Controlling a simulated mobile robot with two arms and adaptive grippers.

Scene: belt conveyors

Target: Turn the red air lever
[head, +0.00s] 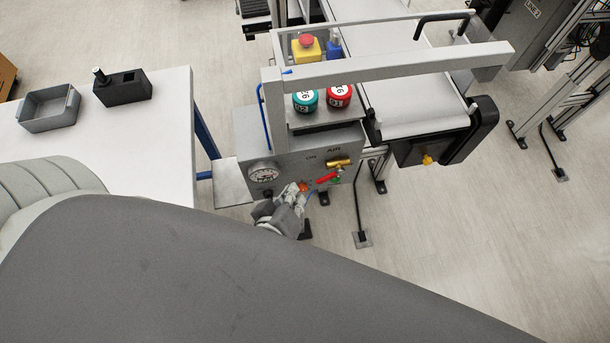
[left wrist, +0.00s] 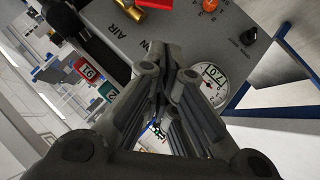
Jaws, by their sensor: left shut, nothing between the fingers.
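The red air lever (head: 327,178) sits below a brass valve (head: 339,163) on the right side of the grey panel (head: 245,130), near the AIR lettering. The lever slants a little, its right end higher. In the left wrist view a bit of red, likely the lever (left wrist: 120,4), shows at the top edge beside the brass valve (left wrist: 156,3). My left gripper (head: 297,191) is shut and empty, in front of the panel's lower part, left of and slightly below the lever. Its closed fingers (left wrist: 170,62) fill the middle of the left wrist view. My right gripper is not in view.
A white table (head: 160,150) is at left.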

